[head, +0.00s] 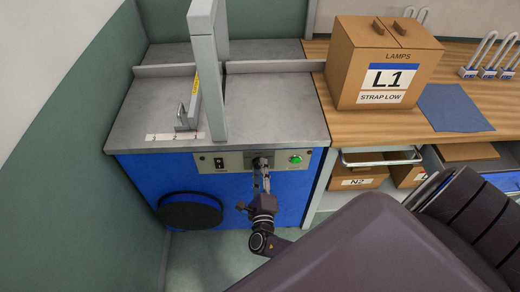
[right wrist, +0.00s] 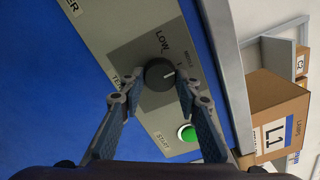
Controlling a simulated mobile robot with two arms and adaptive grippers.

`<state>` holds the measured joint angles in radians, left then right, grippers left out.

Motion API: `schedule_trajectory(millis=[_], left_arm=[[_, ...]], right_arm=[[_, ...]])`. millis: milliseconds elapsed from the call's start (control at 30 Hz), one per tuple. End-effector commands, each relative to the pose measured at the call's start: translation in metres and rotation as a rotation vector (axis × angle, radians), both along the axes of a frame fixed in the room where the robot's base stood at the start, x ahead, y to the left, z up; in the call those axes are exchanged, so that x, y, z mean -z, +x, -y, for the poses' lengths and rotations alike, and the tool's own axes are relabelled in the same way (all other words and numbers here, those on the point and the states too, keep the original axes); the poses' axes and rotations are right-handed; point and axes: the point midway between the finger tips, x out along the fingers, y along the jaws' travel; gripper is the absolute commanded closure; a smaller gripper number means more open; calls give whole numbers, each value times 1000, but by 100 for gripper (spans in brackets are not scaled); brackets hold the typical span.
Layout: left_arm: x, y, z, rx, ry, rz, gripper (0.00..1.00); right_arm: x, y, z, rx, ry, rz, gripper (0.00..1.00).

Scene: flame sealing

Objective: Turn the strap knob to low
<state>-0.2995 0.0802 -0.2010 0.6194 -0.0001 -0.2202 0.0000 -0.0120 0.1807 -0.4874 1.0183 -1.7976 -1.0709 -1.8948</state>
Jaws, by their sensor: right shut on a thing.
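The strap knob (right wrist: 159,74) is a round dark knob on a grey panel, with a white mark on its right side in the right wrist view. The word LOW stands above it, and smaller lettering beside it is hard to read. In the head view the knob is mostly hidden behind my right gripper (head: 262,176), on the front of the blue machine (head: 282,205). My right gripper also shows in the right wrist view (right wrist: 153,90), its two fingers on either side of the knob and shut on it. My left gripper is not in view.
A green button (head: 296,158) sits right of the knob and a black switch (head: 219,163) left of it. A black disc (head: 190,211) is low on the machine's front. A cardboard box (head: 345,65) marked L1, STRAP LOW stands on the wooden bench (head: 460,132).

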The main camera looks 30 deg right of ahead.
Motion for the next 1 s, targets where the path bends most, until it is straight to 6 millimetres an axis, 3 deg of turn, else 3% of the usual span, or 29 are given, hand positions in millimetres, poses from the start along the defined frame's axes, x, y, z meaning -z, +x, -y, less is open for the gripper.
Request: schedule_trajectory(millis=[500, 1000], left_arm=[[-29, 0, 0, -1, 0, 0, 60], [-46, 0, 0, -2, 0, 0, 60]], right_arm=[[-3, 0, -1, -2, -419, -258, 94], [-2, 0, -1, -2, -762, -470, 94]])
